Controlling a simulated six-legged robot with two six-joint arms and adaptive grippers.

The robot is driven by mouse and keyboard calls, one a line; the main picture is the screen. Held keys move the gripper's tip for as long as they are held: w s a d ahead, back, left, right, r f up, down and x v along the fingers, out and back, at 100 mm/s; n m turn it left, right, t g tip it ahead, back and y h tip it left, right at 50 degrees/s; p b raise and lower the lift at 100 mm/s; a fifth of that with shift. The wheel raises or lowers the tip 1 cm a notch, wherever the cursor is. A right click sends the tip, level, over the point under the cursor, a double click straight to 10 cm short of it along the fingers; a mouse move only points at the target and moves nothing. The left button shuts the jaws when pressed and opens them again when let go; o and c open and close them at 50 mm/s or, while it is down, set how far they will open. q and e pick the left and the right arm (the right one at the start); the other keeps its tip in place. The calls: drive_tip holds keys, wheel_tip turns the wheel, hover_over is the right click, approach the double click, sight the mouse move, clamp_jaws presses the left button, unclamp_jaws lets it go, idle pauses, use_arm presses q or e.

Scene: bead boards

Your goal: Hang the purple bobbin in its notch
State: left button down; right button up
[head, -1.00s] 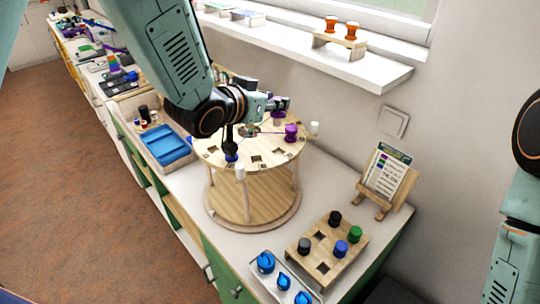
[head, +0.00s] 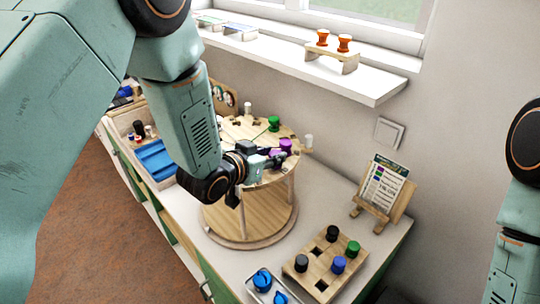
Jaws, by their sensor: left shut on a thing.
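The round wooden bead board (head: 240,130) stands on the counter, a two-level stand with cut-outs and white posts around its top. My left gripper (head: 276,159) is at the near right part of its top and shut. Purple shows at its fingers; this appears to be the held purple bobbin (head: 274,153), mostly hidden by the fingers. A second purple spool (head: 286,145) stands just beyond, at the rim. A green bobbin (head: 274,123) sits at the far side. The notch is not clearly visible. My right arm shows at the right edge, its gripper out of view.
A wooden block (head: 326,262) with black, green and blue bobbins stands at the front right. A card on an easel (head: 382,188) stands behind it. A blue tray (head: 156,160) lies left of the board. The shelf (head: 290,62) holds two orange spools.

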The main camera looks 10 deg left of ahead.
use_arm(q)
drive_tip(key=shift+s+f, duration=0.1)
drive_tip(key=shift+s, duration=0.1)
drive_tip(key=shift+s+a, duration=0.3)
drive_tip(key=shift+a, duration=0.05)
drive_tip(key=c, duration=1.4)
unclamp_jaws()
drive_tip(key=o, duration=0.4)
drive_tip(key=shift+w+d+f, duration=0.1)
drive_tip(key=shift+w+d, duration=0.15)
drive_tip(key=shift+w, duration=0.25)
drive_tip(key=b+v, duration=0.1)
drive_tip(key=v, duration=1.1)
drive_tip(key=shift+s+a, duration=0.1)
drive_tip(key=shift+s, duration=0.1)
drive_tip(key=shift+s+a, duration=0.1)
drive_tip(key=shift+a, duration=0.05)
